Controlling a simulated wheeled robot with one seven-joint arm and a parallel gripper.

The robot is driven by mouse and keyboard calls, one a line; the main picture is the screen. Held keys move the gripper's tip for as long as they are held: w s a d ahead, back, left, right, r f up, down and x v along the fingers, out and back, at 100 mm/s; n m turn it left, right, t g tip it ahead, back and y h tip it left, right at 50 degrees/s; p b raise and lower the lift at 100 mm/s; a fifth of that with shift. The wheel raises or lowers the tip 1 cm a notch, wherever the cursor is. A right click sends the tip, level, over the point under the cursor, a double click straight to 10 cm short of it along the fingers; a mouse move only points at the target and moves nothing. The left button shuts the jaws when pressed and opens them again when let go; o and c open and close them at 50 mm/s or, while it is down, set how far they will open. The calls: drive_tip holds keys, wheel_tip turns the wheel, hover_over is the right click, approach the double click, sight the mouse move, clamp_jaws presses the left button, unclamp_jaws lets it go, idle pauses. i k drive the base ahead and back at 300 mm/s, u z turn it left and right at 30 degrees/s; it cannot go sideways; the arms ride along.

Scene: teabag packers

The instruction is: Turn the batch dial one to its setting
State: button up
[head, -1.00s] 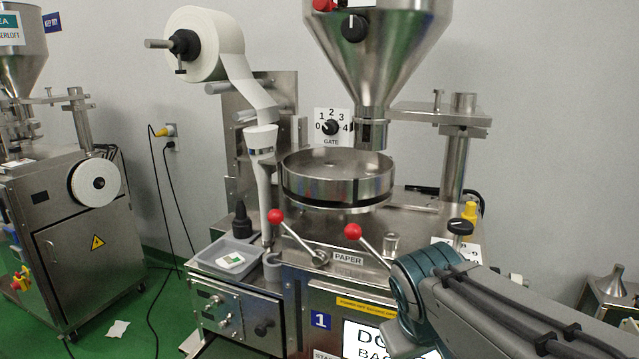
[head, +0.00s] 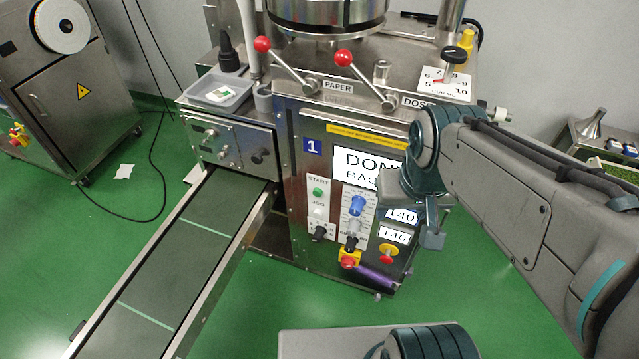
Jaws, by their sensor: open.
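The packer marked 1 (head: 312,147) has a front panel with a blue knob (head: 357,205), a pale knob (head: 353,226) below it, and black knobs lower down. The small labels are too blurred to tell which knob is the batch dial. My gripper (head: 432,228) hangs at the panel's right side, in front of the screen's right edge and the displays reading 140. It is to the right of the blue knob, apparently apart from it. It is open, with nothing seen in it; my arm partly hides its fingers.
Red-knobbed levers (head: 343,58) stand above the panel. A conveyor (head: 180,260) extends toward the lower left. Green floor (head: 290,300) is clear in front.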

sight(321, 232)
drive_tip(key=u, duration=2.35)
drive_tip(key=k, duration=0.85)
drive_tip(key=z, duration=1.3)
drive_tip(key=i, duration=0.5)
